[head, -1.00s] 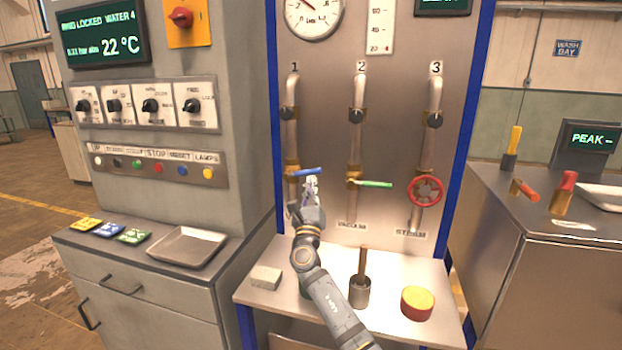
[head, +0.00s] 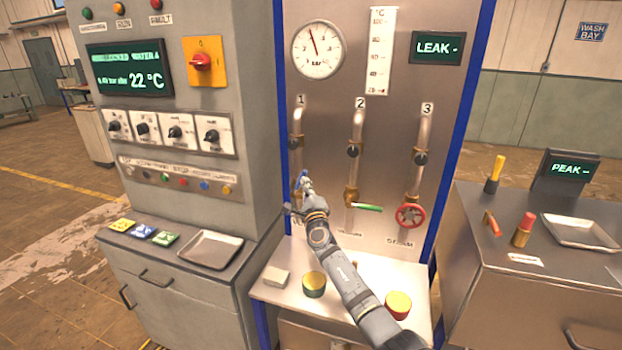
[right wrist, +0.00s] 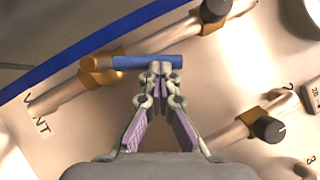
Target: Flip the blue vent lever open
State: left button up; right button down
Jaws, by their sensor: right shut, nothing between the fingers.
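The blue vent lever (head: 304,176) is on the valve of pipe 1 and is largely hidden behind my right gripper in the head view. In the right wrist view the lever (right wrist: 140,62) runs from its brass valve (right wrist: 101,70) across the front of my fingertips, at a slant to the pipe. My right gripper (head: 306,186) is shut and empty, its tips (right wrist: 160,70) at the lever's free half. They look to be touching it, but the contact is not clear. The "VENT" label (right wrist: 37,112) shows at the left there. My left gripper is not in view.
Pipe 2 has a green lever (head: 369,208) and pipe 3 a red handwheel (head: 410,215), right of my arm. Below, the shelf holds a pale block (head: 276,277), a green-and-brass cylinder (head: 314,284) and a red-and-yellow button (head: 398,304). The display (head: 437,48) reads "LEAK -".

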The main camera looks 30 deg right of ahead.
jog(key=shift+w+a+r, duration=0.7)
jog(key=shift+w+r, duration=0.2)
jog(key=shift+w, duration=0.15)
